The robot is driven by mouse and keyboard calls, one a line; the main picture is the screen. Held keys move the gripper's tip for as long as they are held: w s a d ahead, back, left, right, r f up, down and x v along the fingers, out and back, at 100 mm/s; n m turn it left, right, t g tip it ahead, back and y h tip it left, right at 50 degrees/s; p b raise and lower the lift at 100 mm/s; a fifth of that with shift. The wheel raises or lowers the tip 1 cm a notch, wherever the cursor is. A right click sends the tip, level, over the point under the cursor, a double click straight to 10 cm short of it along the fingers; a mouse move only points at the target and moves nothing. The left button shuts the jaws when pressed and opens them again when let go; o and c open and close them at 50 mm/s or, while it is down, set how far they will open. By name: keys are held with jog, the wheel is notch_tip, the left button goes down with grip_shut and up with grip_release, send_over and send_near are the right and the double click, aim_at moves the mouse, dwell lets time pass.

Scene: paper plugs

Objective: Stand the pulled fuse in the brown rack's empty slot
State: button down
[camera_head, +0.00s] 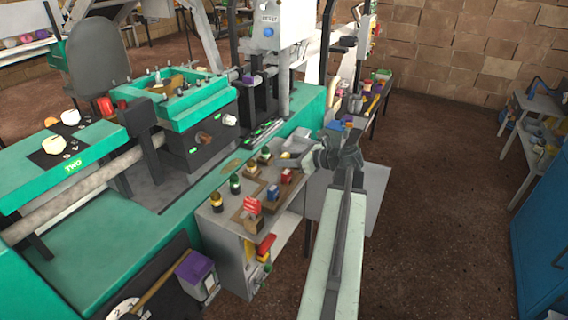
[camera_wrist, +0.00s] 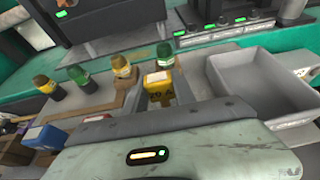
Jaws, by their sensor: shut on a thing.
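A yellow block-shaped fuse (camera_wrist: 158,83) with dark markings shows just past my gripper's body in the wrist view. A brown rack (camera_wrist: 112,103) lies left of the fuse. Dark bottle-like pieces with yellow and green caps, such as the green-capped one (camera_wrist: 165,54), stand along it. In the head view, red and blue blocks, such as a red one (camera_head: 286,175), stand on brown bases. I cannot tell which slot is empty.
A pale open tray (camera_wrist: 262,84) stands right of the fuse. A green machine (camera_head: 190,100) rises behind the bench. The brown floor (camera_head: 440,200) on the right is clear.

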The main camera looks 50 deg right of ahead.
jog(key=shift+f, duration=0.25)
jog(key=c, duration=1)
grip_release()
jog(key=shift+r, duration=0.15)
